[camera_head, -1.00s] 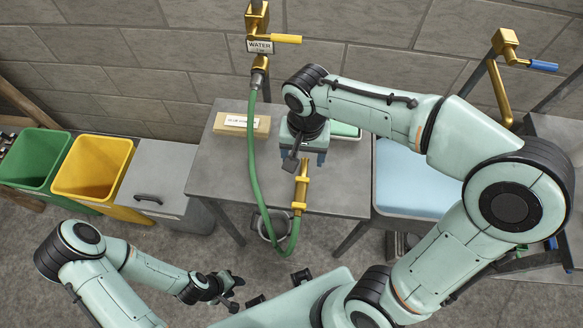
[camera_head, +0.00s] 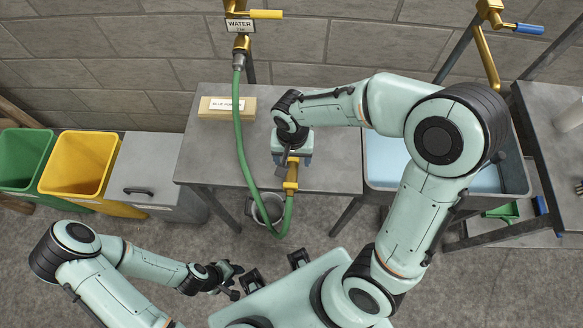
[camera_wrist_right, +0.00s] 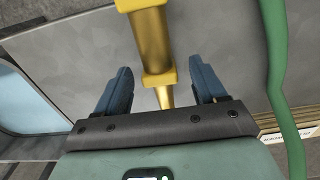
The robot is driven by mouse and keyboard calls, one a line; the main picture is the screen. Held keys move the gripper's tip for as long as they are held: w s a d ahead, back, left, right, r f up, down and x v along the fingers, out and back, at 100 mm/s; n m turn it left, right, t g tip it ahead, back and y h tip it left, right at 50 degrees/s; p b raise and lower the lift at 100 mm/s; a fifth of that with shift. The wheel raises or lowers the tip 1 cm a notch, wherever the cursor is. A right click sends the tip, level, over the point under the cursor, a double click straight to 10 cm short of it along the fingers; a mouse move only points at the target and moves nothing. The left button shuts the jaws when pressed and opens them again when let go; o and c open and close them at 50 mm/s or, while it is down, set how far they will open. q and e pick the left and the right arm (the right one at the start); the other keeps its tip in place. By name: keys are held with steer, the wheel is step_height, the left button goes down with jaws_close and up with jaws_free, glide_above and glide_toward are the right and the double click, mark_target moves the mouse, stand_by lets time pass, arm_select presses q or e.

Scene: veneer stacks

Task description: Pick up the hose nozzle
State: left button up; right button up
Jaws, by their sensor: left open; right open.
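The hose nozzle (camera_head: 291,180) is yellow and sits at the end of a green hose (camera_head: 244,150), at the front edge of the grey table. My right gripper (camera_head: 292,162) is over the nozzle's upper part, which it partly hides. In the right wrist view the nozzle (camera_wrist_right: 148,38) runs between the two blue fingers, with gaps on both sides. That gripper is open and not visibly touching it. My left gripper (camera_head: 236,283) is open and empty at the lower left, away from the nozzle.
The hose hangs from a brass tap with a WATER sign (camera_head: 240,25). A labelled wooden block (camera_head: 215,113) lies on the table (camera_head: 205,155). A bucket (camera_head: 268,207) stands below. Yellow (camera_head: 80,165) and green (camera_head: 22,160) bins are left; a blue basin (camera_head: 385,160) is right.

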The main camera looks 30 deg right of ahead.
steer(key=shift+f, duration=0.25)
steer(key=c, duration=1.2)
